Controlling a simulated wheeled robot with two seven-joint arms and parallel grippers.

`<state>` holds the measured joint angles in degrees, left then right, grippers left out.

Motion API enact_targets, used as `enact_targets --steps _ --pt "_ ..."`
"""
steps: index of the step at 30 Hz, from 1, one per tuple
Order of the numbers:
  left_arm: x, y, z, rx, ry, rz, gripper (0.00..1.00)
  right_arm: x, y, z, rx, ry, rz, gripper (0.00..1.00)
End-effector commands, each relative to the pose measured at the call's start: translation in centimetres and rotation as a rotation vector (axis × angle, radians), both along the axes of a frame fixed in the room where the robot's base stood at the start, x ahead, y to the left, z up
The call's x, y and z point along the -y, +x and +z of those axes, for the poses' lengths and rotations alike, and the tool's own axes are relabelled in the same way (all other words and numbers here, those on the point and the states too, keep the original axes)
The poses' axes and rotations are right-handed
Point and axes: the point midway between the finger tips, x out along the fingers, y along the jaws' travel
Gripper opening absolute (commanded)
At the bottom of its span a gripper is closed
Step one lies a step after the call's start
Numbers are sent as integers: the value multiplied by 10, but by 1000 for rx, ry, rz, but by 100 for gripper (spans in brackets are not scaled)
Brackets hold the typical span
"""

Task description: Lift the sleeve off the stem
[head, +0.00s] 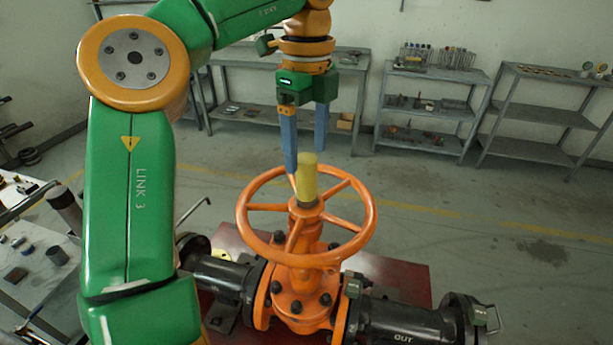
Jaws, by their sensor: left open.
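The yellow sleeve (307,182) stands upright on the stem at the hub of the orange handwheel (363,228). The stem itself is hidden inside it. My left gripper (305,162) comes down from above with its two blue fingers apart. One fingertip is just left of the sleeve's upper part. The other finger runs down to the sleeve's top and its tip is partly hidden there. I cannot tell whether either finger touches the sleeve. My right gripper is not in view.
The orange valve body (300,285) sits below the wheel, between dark flanged pipes (405,325) on a dark red plate (395,279). Grey shelves (430,120) stand along the back wall. A cluttered table (40,260) is at the left. The floor to the right is clear.

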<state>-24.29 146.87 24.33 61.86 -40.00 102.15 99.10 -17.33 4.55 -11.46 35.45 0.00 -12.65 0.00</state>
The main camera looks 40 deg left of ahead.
Motion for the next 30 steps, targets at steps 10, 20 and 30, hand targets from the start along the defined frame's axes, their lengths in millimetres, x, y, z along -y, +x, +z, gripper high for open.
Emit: enact_targets --steps 10,20,30 --pt "-3 -1 -59 -3 -6 -1 80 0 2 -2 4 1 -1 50" --pt "-3 -1 -62 0 -7 -1 52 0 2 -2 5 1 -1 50" --pt "-2 -1 -62 0 -7 -1 0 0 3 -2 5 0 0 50"
